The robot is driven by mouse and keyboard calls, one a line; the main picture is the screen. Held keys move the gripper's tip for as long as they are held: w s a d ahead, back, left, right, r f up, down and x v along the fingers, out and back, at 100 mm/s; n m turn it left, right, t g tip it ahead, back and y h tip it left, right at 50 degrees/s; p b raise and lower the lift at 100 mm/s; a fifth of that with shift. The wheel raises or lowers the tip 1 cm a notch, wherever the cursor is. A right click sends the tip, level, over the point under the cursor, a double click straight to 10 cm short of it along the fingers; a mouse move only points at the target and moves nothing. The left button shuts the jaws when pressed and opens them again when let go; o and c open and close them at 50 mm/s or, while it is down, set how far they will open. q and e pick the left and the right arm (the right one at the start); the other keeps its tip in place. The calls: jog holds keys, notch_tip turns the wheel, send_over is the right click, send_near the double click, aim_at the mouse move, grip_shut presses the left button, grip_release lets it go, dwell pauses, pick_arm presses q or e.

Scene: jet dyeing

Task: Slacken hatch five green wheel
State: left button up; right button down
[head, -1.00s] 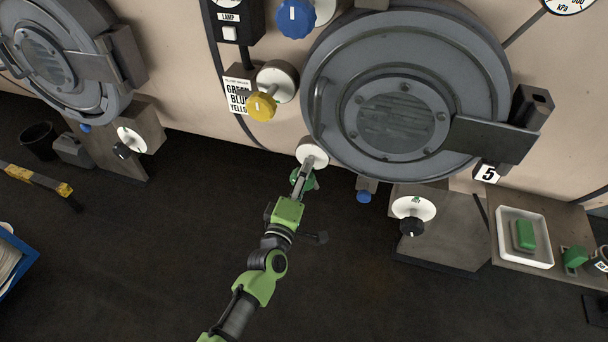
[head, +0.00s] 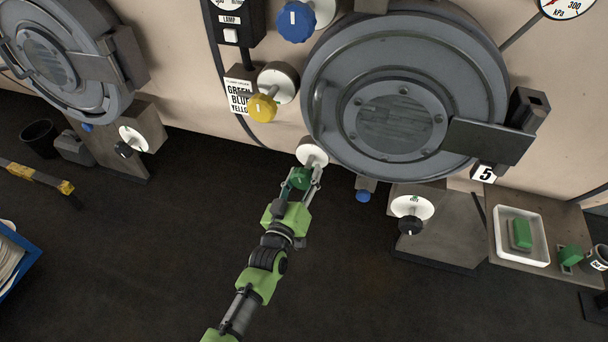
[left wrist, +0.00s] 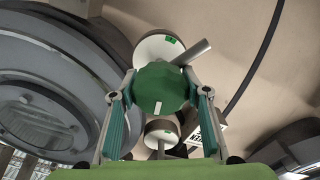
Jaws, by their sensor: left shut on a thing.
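The green wheel (head: 300,182) stands out from a round white plate (head: 312,151) at the lower left of hatch five (head: 405,95). My left gripper (head: 304,180) has one finger on each side of the wheel and is shut on it. In the left wrist view the green wheel (left wrist: 161,84) fills the space between the fingers of my left gripper (left wrist: 162,92). A white line on the wheel points down in that view. The white plate (left wrist: 152,48) behind it carries a small green mark. My right gripper is not in view.
A yellow wheel (head: 262,108) and a blue wheel (head: 296,22) sit above on the wall, beside a colour label (head: 239,96). A blue knob (head: 363,196) and a black knob (head: 410,226) are to the right. The floor around my left arm is clear.

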pick_arm(q)
jog(key=shift+f+m, duration=0.1)
jog(key=shift+m, duration=1.1)
jog(key=o, duration=1.1)
jog(key=v, duration=1.2)
